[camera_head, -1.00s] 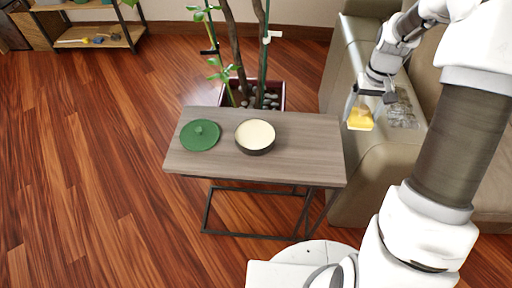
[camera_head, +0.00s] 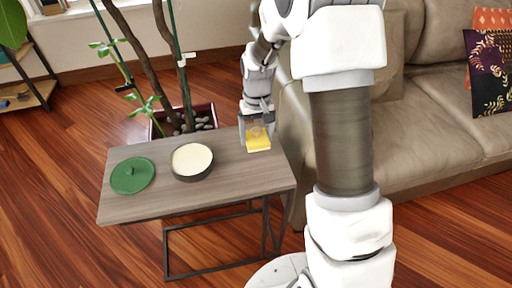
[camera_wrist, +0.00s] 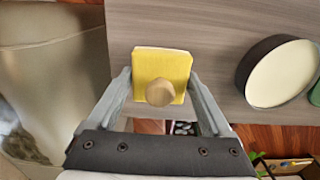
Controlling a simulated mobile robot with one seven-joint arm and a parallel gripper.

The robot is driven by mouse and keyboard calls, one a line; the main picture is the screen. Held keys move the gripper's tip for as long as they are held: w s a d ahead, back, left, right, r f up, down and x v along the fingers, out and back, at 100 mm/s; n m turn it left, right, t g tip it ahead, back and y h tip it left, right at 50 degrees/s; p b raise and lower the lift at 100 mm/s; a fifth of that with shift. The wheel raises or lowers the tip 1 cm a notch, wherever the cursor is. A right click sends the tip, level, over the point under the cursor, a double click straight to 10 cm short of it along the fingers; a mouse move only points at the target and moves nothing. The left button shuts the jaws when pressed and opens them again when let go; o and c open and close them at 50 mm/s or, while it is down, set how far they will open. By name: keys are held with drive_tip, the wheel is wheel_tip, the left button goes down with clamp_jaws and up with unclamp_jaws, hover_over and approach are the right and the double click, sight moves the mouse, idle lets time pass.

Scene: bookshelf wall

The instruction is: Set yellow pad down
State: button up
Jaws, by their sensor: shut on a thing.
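The yellow pad (camera_head: 258,142) is a small square block with a round tan knob on its top. It also shows in the wrist view (camera_wrist: 176,66). My gripper (camera_head: 257,122) is shut on the pad, with one finger at each side of it in the wrist view (camera_wrist: 162,92). The pad is over the right end of the grey wooden side table (camera_head: 228,184), near its back edge. I cannot tell whether it touches the tabletop.
A dark bowl with cream contents (camera_head: 192,162) and a green lid (camera_head: 132,176) stand on the table, left of the pad. A potted plant (camera_head: 185,120) is behind the table. A beige sofa (camera_head: 425,120) is at the right. The front right of the tabletop is clear.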

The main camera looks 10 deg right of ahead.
sight(256, 145)
wheel_tip(256, 145, down, 4)
drive_tip(key=shift+a+f+b, duration=0.1)
drive_tip(key=shift+f+b, duration=0.05)
drive_tip(key=shift+b, duration=0.8)
drive_tip(key=o, duration=1)
